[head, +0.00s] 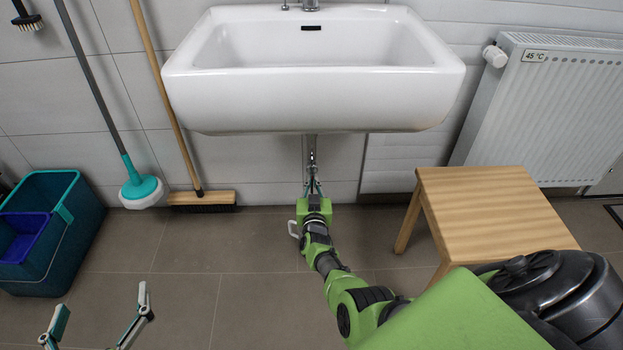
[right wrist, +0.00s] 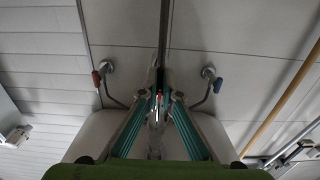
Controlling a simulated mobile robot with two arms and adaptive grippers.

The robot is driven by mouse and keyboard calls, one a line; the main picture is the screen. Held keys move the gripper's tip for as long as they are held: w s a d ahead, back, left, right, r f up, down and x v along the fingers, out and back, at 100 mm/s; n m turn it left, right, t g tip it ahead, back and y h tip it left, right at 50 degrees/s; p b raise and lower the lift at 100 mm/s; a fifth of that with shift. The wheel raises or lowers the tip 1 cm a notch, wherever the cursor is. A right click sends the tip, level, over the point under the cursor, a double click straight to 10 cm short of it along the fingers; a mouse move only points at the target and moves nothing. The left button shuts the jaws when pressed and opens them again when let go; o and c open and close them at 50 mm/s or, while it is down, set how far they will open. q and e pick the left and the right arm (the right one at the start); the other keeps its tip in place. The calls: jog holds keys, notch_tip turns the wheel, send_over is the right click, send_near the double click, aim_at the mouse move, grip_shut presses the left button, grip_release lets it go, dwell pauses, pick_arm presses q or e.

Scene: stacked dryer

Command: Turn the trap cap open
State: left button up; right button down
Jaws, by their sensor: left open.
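The chrome trap (head: 311,150) hangs below the white sink, in the middle of the head view. My right gripper (head: 313,184) is right under it, with its fingers pointing up at the trap. In the right wrist view, the two teal fingers (right wrist: 167,97) converge on either side of a narrow shiny part (right wrist: 155,118). I cannot make out the cap's outline or whether the fingers touch it. My left gripper (head: 98,305) is open and empty at the lower left of the head view, far from the trap.
The sink (head: 315,100) overhangs my right gripper. Red (right wrist: 97,79) and blue (right wrist: 217,85) valves with bent pipes flank the trap. A wooden stool (head: 490,205) stands right of my right arm. A mop (head: 140,190), broom (head: 202,197) and teal bucket (head: 75,230) are left.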

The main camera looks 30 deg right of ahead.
jog(key=shift+w+d+r, duration=0.1)
jog(key=shift+d+r, duration=0.25)
jog(key=shift+r, duration=0.35)
jog(key=c, duration=1.8)
grip_release()
jog(key=shift+r, duration=0.1)
jog(key=shift+a, duration=0.1)
jog(key=shift+a+f, duration=0.15)
jog(key=shift+f, duration=0.15)
jog(key=shift+s+a, duration=0.35)
jog(key=shift+s, duration=0.15)
jog(key=v, duration=0.6)
jog(key=shift+s, duration=0.2)
jog(key=shift+o, duration=0.8)
